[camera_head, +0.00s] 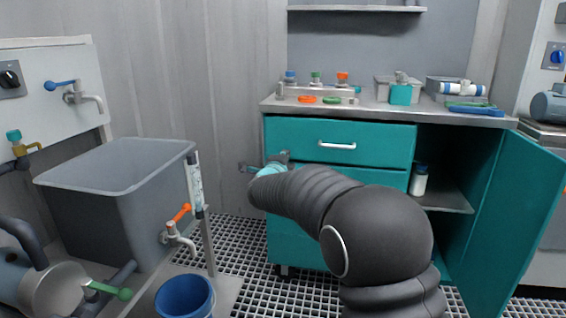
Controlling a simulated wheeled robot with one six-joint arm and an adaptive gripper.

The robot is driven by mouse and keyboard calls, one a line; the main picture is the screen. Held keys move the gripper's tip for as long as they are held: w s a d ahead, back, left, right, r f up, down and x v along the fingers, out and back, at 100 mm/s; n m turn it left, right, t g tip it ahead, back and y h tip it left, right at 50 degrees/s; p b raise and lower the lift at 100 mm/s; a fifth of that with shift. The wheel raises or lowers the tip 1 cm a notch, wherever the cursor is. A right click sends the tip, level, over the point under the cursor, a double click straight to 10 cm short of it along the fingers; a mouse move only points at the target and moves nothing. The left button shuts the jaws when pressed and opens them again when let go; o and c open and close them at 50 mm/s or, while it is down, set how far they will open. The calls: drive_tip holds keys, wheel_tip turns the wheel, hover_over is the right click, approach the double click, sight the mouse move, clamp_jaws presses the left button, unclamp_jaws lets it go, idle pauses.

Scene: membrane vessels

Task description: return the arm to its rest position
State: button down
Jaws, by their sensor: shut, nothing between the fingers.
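My dark arm comes in from the bottom right and reaches left across the front of the teal cabinet (296,232). My gripper (247,168) is at the arm's far end, left of the cabinet's drawers and in front of the grey wall. It looks small here and part of it is hidden behind the wrist. It is shut and holds nothing. It appears apart from the grey tank (120,205) on the left.
The cabinet's right door (528,225) stands open, with a white bottle (418,181) inside. Colored caps, rings and trays sit on the countertop (366,106). A blue bucket (185,297), an orange-handled tap (178,232) and a grey pump (50,285) are at left. Grated floor (236,240) shows between.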

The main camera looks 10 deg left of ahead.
drive_tip(key=s+a+f+n+g+y, duration=0.5)
drive_tip(key=s+a+f+n, duration=0.2)
drive_tip(key=f+n, duration=0.25)
drive_tip(key=s+d+f+n+g+y, duration=0.1)
drive_tip(key=s+d+f+n+g, duration=0.1)
drive_tip(key=s+f+n+g, duration=0.35)
drive_tip(key=s+d+r+n+g+h+p, duration=0.1)
drive_tip(key=s+d+r, duration=0.3)
drive_tip(key=s+d, duration=1.4)
drive_tip(key=s+d+r+n+g+h+p, duration=0.1)
drive_tip(key=s+d+r+h, duration=0.3)
drive_tip(key=s+d, duration=1.4)
drive_tip(key=shift+d+r+n+h+p, duration=0.3)
drive_tip(key=shift+d+r+n+p, duration=0.2)
drive_tip(key=shift+d+n+p, duration=0.15)
